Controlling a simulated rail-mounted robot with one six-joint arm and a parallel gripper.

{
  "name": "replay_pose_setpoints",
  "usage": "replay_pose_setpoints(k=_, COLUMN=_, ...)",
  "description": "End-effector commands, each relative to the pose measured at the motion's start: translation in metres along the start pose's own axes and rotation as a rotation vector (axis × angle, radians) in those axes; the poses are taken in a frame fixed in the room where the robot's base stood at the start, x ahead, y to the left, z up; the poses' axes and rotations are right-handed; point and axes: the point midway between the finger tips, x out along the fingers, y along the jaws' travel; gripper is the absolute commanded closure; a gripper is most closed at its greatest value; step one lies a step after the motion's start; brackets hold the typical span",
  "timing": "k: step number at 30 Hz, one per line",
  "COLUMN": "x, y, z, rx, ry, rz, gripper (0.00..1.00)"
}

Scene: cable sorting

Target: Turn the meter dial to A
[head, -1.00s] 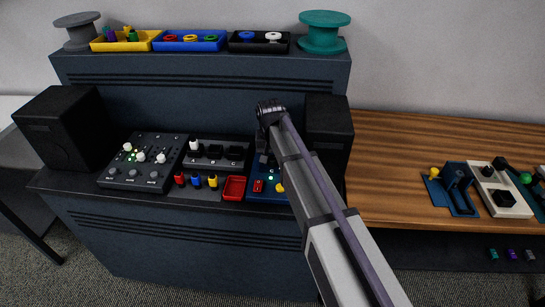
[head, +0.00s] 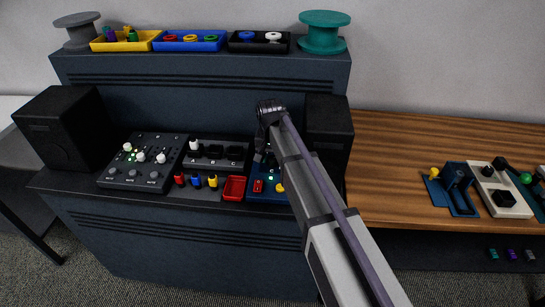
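A blue panel (head: 258,196) with a red switch, a green light and a yellow knob sits on the dark console, partly hidden by my arm. A white unit with a black knob (head: 503,198) sits on the wooden table at the right. My gripper (head: 264,158) points down at the back of the blue panel. It is small, dark and partly covered by my arm, so its fingers and any contact are unclear.
Black speakers (head: 60,128) flank the console. Bins and spools line the top shelf. The wooden table (head: 390,160) is clear on its left part.

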Motion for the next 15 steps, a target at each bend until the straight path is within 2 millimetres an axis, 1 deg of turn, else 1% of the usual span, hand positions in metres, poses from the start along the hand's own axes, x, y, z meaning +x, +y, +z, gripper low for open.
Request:
replay_pose_setpoints(k=1, x=0.000, y=0.000, z=0.000, rx=0.000, ry=0.000, rz=0.000, gripper=0.47)
replay_pose_setpoints(k=4, x=0.000, y=0.000, z=0.000, rx=0.000, ry=0.000, rz=0.000, gripper=0.38)
replay_pose_setpoints(k=11, x=-0.001, y=0.000, z=0.000, rx=0.000, ry=0.000, rz=0.000, gripper=0.38)
replay_pose_setpoints(k=14, x=-0.009, y=0.000, z=0.000, rx=-0.001, ry=0.000, rz=0.000, gripper=0.38)
replay_pose_setpoints(k=15, x=-0.015, y=0.000, z=0.000, rx=-0.001, ry=0.001, rz=0.000, gripper=0.38)
